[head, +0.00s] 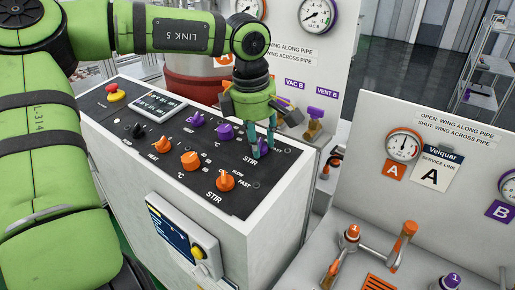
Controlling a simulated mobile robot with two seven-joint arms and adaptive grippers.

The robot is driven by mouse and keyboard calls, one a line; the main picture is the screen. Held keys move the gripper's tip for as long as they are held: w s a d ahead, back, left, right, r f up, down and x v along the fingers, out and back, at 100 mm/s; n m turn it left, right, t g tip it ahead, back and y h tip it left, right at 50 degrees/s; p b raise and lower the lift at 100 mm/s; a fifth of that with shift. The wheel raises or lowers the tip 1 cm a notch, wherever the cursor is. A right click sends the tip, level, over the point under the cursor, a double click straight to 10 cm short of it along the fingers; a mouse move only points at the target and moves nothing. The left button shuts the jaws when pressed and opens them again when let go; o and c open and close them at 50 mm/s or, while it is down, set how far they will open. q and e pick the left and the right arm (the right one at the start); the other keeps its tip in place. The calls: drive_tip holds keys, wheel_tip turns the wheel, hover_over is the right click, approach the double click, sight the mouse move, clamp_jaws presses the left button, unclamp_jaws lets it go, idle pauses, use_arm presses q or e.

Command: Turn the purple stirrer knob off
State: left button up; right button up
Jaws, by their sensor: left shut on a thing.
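The purple stirrer knob (258,150) is on the right end of the back row of the black control panel, by a STIR label. My left gripper (262,140) reaches down over it from above, its fingers shut around the knob. The fingers hide part of the knob, so its exact pointer direction is hard to read. My right gripper is not in view.
Orange knobs, including an orange stirrer knob (225,180), sit in the front row. Two more purple knobs (225,131) stand left of my gripper. A red emergency button (113,92) is at the far left. Valve pipework (380,245) stands right.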

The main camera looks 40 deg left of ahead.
use_arm(q)
drive_tip(key=n+b, duration=0.2)
drive_tip(key=n, duration=0.1)
drive_tip(key=shift+d+f, duration=0.15)
drive_tip(key=shift+f, duration=0.05)
drive_tip(key=shift+r+n+b, duration=0.1)
drive_tip(key=shift+n+b, duration=0.25)
drive_tip(key=shift+n, duration=0.35)
drive_tip(key=shift+r, duration=0.1)
drive_tip(key=o, duration=1.1)
drive_tip(key=shift+w, duration=0.1)
drive_tip(key=shift+o, duration=0.2)
drive_tip(key=shift+w+d, duration=0.1)
drive_tip(key=shift+w, duration=0.1)
drive_tip(key=shift+s, duration=0.1)
